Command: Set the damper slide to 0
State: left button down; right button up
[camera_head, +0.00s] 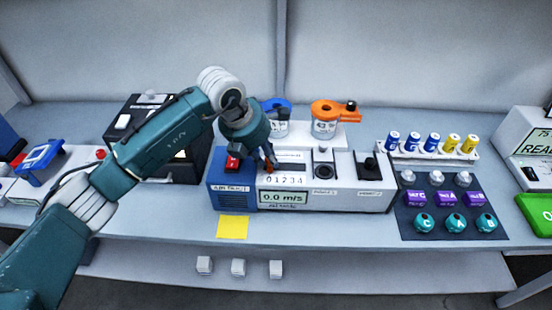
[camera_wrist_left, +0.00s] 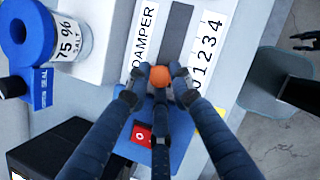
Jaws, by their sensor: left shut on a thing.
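The damper slide's orange knob (camera_wrist_left: 160,76) sits at the 0 end of its dark slot (camera_wrist_left: 177,32), beside the 0 of the printed scale (camera_wrist_left: 207,50) in the left wrist view. My left gripper (camera_wrist_left: 160,82) is shut on this knob, with fingers on both sides of it. The unit's display (camera_head: 284,197) reads 0.0 m/s. Part of my right gripper (camera_wrist_left: 306,40) seems to show at the wrist view's right edge, its opening unclear.
A red switch (camera_head: 232,163) is close beside my left gripper. Jars with a blue ring (camera_head: 277,106) and an orange ring (camera_head: 325,110) stand behind the unit. A yellow note (camera_head: 233,227) lies in front. A dark mat (camera_head: 408,229) with several parts is at right.

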pick_arm(q)
jog(key=shift+w+r, duration=0.15)
jog(key=c, duration=1.7)
grip_release()
jog(key=shift+o, duration=0.8)
jog(key=shift+a, duration=0.15)
jog(key=v, duration=0.8)
